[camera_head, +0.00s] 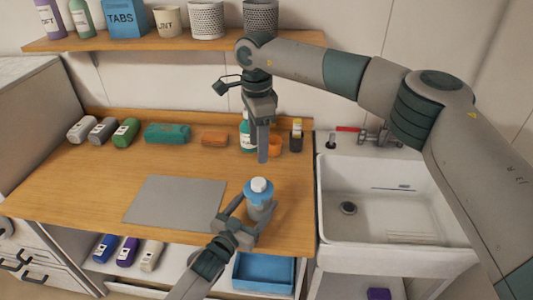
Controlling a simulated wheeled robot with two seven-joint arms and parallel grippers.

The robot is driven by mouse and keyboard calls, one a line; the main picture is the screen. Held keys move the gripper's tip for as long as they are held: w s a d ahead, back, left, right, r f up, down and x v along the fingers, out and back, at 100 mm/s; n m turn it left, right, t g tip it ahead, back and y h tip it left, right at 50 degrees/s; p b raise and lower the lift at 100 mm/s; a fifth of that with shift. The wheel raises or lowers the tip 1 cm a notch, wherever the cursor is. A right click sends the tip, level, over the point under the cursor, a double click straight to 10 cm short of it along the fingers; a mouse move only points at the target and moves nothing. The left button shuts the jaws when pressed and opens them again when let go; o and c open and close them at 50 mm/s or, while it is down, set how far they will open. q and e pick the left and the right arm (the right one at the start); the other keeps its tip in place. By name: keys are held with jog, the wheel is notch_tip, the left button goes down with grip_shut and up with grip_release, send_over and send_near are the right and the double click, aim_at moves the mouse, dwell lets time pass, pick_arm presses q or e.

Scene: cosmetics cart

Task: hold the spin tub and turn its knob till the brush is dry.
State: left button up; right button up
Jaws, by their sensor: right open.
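The spin tub (259,205) stands upright on the wooden counter near its front edge, with a blue lid and a white knob (259,184) on top. My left gripper (257,211) comes from the front, with one finger on each side of the tub's body, shut on it. My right gripper (262,158) points down above and behind the tub, apart from the knob. It is open, though its fingers overlap from this angle. No brush can be made out; the inside of the tub is hidden.
A grey mat (175,201) lies left of the tub. Behind are a teal cloth roll (167,133), an orange block (214,139), a teal bottle (246,133) and an orange cup (274,146). A white sink (385,200) is at right. A blue tray (264,272) sits below the counter.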

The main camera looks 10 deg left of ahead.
pick_arm(q)
jog(key=shift+o, duration=1.3)
jog(key=v, duration=1.2)
jog(key=shift+s+f, duration=0.1)
